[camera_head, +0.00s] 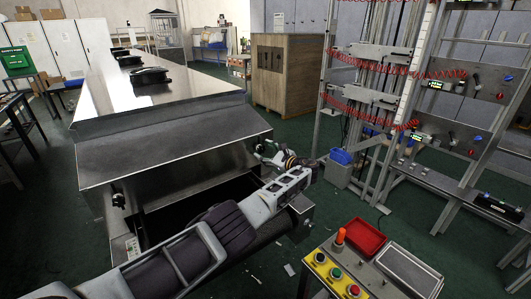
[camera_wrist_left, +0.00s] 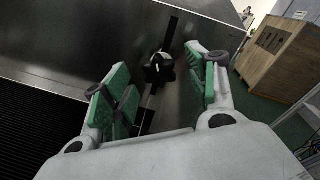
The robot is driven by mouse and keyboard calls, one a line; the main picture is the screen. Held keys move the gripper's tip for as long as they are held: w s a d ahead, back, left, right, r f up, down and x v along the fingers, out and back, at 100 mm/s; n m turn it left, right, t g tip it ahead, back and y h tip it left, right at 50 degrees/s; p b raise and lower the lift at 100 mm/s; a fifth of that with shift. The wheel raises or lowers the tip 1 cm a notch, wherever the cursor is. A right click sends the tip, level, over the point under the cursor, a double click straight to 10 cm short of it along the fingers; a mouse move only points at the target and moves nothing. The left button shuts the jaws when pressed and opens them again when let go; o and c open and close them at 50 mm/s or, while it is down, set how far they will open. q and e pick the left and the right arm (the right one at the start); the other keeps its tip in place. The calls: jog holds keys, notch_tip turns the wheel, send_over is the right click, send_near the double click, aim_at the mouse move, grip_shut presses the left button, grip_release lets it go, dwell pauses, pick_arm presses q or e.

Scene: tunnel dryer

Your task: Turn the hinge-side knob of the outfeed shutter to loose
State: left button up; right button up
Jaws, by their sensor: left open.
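The tunnel dryer's steel housing (camera_head: 160,150) fills the left of the head view, with a dark opening (camera_head: 190,205) low in its near end. A black star-shaped knob (camera_wrist_left: 158,69) is on a steel face in the left wrist view. My left gripper (camera_wrist_left: 150,88) is open, with its green-padded fingers on either side of the knob's line and apart from it. In the head view my left gripper (camera_head: 275,158) is at the housing's right corner, where the knob is hard to make out. Another black knob (camera_head: 118,200) is at the left corner. My right gripper is out of view.
A control box (camera_head: 345,280) with buttons and a red tray (camera_head: 366,236) stands at the front. A metal frame rack (camera_head: 385,120) with red coiled hoses is at right. A wooden crate (camera_head: 285,75) stands behind. Green floor is free between crate and housing.

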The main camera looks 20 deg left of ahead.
pick_arm(q)
jog(key=v, duration=1.1)
jog(key=shift+d, duration=0.2)
jog(key=shift+s, duration=0.1)
dwell(0.3)
